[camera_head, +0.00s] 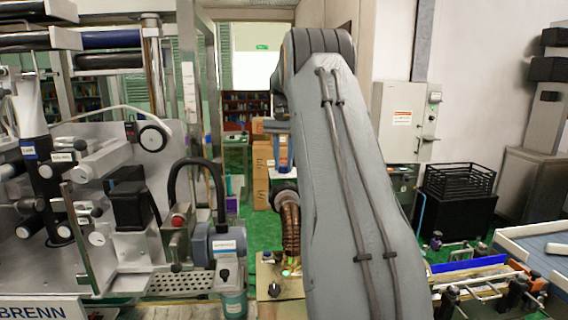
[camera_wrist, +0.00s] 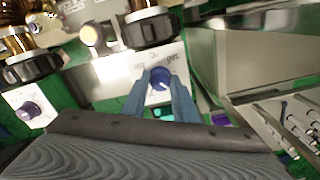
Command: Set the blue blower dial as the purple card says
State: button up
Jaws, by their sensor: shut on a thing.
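In the wrist view my gripper (camera_wrist: 158,88) has its two blue-grey fingers on either side of a blue dial (camera_wrist: 158,77), shut on it. The dial sits on a white plate (camera_wrist: 125,66) with small dark markings that are too blurred to read with certainty. A small purple patch (camera_wrist: 222,119), possibly the purple card, lies right of the fingers; no writing on it can be read.
Another bluish dial (camera_wrist: 28,111) on a white plate is at the left of the wrist view. Black round fittings (camera_wrist: 150,28) stand just beyond the held dial. In the head view a black knob (camera_head: 274,290) sits on a beige panel left of my arm.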

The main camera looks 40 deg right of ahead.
aim_at(284, 165)
jog(key=shift+m, duration=1.3)
jog(key=o, duration=1.1)
jog(key=shift+c, duration=0.2)
notch_tip(284, 165, up, 7)
jog(key=b, duration=0.3)
jog(key=shift+r, duration=0.1)
jog(key=shift+s+r, duration=0.1)
jog(key=shift+r, duration=0.25)
